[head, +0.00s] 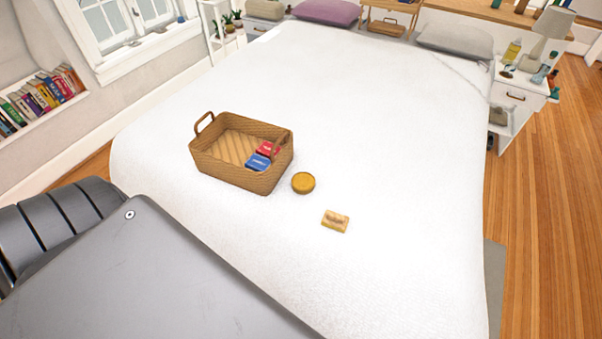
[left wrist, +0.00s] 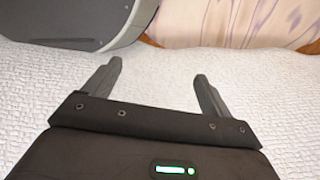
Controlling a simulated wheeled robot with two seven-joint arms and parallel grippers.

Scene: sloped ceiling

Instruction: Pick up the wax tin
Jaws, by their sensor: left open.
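The round yellow-gold tin (head: 303,183), which looks like the wax tin, lies flat on the white bed (head: 400,130), just right of a wicker basket (head: 225,170). My left gripper (left wrist: 158,74) shows only in the left wrist view. Its two fingers are apart with nothing between them, over white textured cloth. The tin does not show in the left wrist view, so its distance from the gripper cannot be told. My right gripper is in neither view.
The basket holds a red box (head: 268,149) and a blue box (head: 258,162). A small tan block (head: 335,221) lies in front of the tin, to the right. A white nightstand (head: 518,95) stands right of the bed. The bed is clear behind the basket.

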